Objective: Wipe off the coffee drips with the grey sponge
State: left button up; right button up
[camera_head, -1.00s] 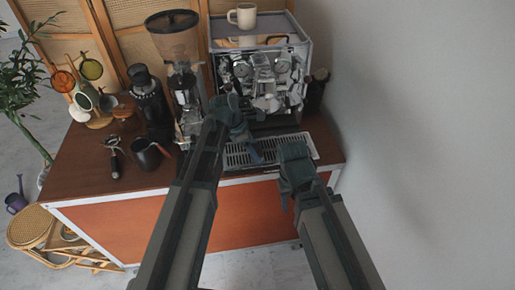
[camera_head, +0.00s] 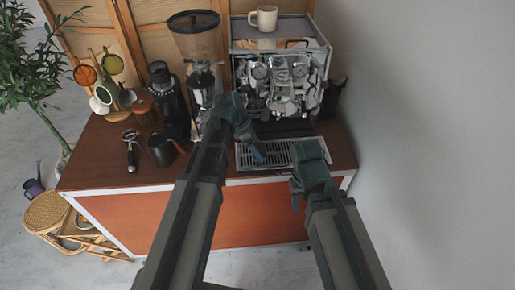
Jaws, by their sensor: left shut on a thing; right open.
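My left gripper (camera_head: 258,152) points down over the left part of the metal drip tray (camera_head: 283,160) in front of the espresso machine (camera_head: 280,85). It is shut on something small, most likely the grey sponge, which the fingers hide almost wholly. I cannot tell whether it touches the tray. My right gripper (camera_head: 297,196) is open and empty, in front of the tray's right end near the counter's front edge. I cannot make out coffee drips at this size.
A grinder (camera_head: 197,45) stands left of the machine. A dark pitcher (camera_head: 161,150), a portafilter (camera_head: 130,148) and a cup stand (camera_head: 113,108) are on the left of the wooden counter (camera_head: 95,165). A cream mug (camera_head: 264,18) sits on the machine. A wall closes the right side.

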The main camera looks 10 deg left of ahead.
pick_arm(q)
jog(key=shift+r+p, duration=1.9)
jog(key=shift+r, duration=0.4)
jog(key=shift+r, duration=0.1)
notch_tip(320, 180, up, 3)
jog(key=p, duration=0.3)
